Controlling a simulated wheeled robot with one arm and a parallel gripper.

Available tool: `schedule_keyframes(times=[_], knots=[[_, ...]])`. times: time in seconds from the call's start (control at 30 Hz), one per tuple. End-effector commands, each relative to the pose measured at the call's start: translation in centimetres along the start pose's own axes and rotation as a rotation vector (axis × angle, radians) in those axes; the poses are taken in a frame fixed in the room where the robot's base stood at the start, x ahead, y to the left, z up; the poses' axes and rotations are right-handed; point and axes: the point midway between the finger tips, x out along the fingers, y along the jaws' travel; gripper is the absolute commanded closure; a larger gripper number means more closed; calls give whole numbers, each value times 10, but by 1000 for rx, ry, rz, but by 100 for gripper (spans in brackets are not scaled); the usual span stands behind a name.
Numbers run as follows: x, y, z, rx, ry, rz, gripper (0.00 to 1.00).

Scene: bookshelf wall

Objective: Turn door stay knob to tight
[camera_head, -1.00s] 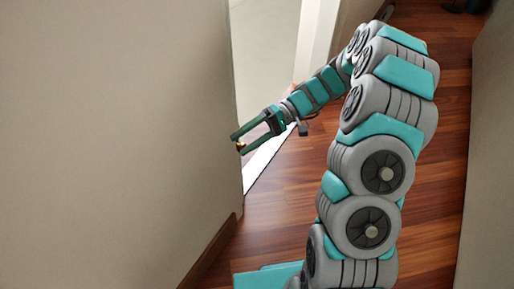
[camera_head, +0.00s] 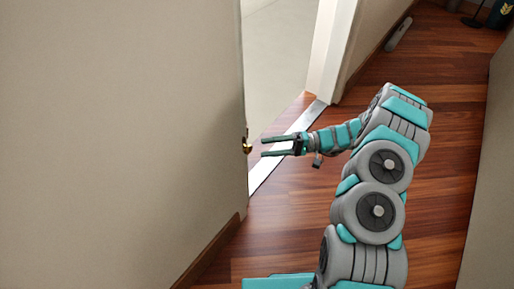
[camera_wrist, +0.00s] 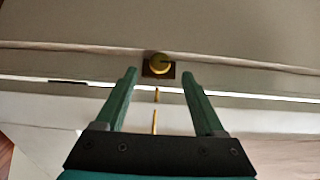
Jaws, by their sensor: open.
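The brass door stay knob (camera_head: 247,146) sits on the edge of the beige wall or door panel, at left of centre in the head view. In the wrist view the round knob (camera_wrist: 160,64) sits on a small dark plate, with a dark line on its face; I cannot tell which setting this marks. My gripper (camera_head: 263,147) is open and empty, just right of the knob and apart from it, its fingers pointing left. In the wrist view my gripper (camera_wrist: 159,73) has its fingertips either side of the line to the knob, which lies beyond them.
A metal threshold strip (camera_head: 288,147) crosses the doorway behind my gripper. A white door frame (camera_head: 332,50) stands beyond it. The wooden floor (camera_head: 440,160) is open to the right, up to a wall (camera_head: 490,200). A dark bin (camera_head: 500,14) stands far right.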

Motion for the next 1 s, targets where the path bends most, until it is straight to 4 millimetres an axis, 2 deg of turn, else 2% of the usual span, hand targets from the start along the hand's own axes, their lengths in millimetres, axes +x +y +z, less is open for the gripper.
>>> schedule_keyframes(times=[0.1,0.3,0.67,1.0], knots=[[19,-2,0,1,-3,-1,29],[40,-1,0,1,-1,2,29],[45,0,0,0,0,2,29],[45,0,0,0,0,2,67]])
